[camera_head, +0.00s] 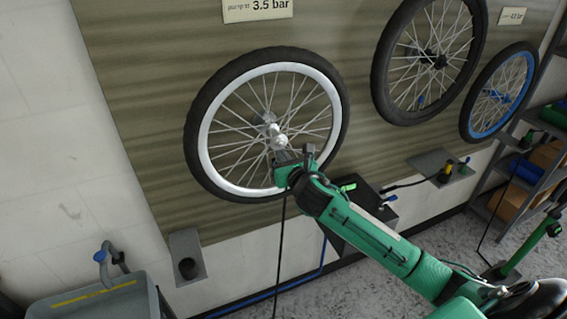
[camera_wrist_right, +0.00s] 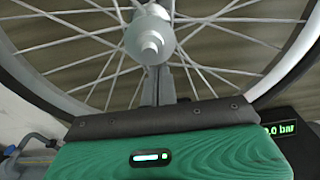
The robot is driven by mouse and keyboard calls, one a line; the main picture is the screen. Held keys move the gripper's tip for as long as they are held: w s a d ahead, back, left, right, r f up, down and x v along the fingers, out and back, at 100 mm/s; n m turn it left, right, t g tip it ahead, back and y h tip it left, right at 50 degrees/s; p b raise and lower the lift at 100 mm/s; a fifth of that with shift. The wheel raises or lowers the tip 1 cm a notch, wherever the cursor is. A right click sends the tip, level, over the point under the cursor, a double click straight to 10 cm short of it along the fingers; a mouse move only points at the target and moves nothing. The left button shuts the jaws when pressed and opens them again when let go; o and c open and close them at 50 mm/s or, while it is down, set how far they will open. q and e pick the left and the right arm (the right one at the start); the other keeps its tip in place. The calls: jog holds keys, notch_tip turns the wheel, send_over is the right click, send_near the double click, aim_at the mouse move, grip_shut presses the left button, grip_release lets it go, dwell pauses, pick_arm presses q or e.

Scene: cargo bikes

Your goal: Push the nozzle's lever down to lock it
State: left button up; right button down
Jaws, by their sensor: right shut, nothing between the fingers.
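The white-rimmed wheel (camera_head: 334,84) hangs on the brown wall panel, with its silver hub (camera_head: 278,140) at the centre. My right gripper (camera_head: 284,156) is in front of the wheel, just below the hub. In the right wrist view its grey fingers (camera_wrist_right: 158,82) are together and empty, close under the hub (camera_wrist_right: 150,38). I cannot make out the nozzle or its lever in either view. A black hose (camera_head: 281,245) rises from below and passes out of sight behind my right gripper at the wheel's lower rim. My left gripper is not in view.
A dark pump box (camera_head: 365,215) stands right of the wheel; its lit readout (camera_wrist_right: 279,130) shows in the wrist view. Two more wheels and a shelf (camera_head: 500,195) are at right.

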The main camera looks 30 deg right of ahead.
jog(key=shift+f, duration=0.15)
notch_tip(320, 180, down, 4)
jog(key=shift+f+b, duration=0.1)
jog(key=shift+b, duration=1)
jog(key=shift+s, duration=0.1)
jog(key=s+r+p, duration=0.1)
jog(key=s+p, duration=0.2)
jog(key=s, duration=0.6)
jog(key=shift+a, duration=0.3)
jog(key=shift+w, duration=0.1)
